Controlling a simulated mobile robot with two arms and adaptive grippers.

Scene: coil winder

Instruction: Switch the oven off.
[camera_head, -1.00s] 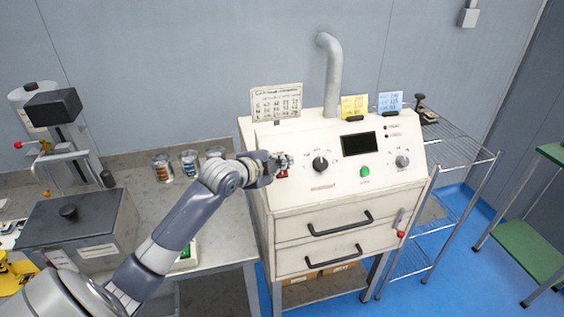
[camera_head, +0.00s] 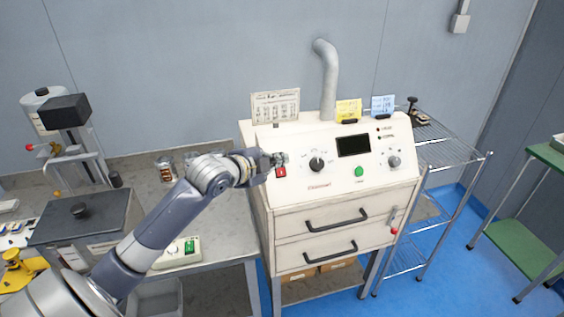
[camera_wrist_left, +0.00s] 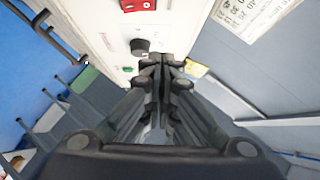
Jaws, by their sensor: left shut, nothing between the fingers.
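The oven (camera_head: 345,215) is a cream cabinet with a sloped control panel, standing right of the workbench. Its red switch (camera_head: 281,172) sits at the panel's left end; it also shows at the top edge of the wrist view (camera_wrist_left: 138,4), partly cut off, and I cannot tell which way it is set. A black knob (camera_head: 317,164), a dark display (camera_head: 353,146), a green button (camera_head: 359,171) and a second knob (camera_head: 393,162) are to its right. My left gripper (camera_head: 280,159) is shut and empty, just above the red switch in the head view. My right gripper is out of view.
A bench with cans (camera_head: 166,169) and a small box with a green button (camera_head: 177,253) lies left of the oven. Upright cards (camera_head: 275,106) and a grey pipe (camera_head: 329,80) stand on the oven top. A wire rack (camera_head: 450,150) is at its right.

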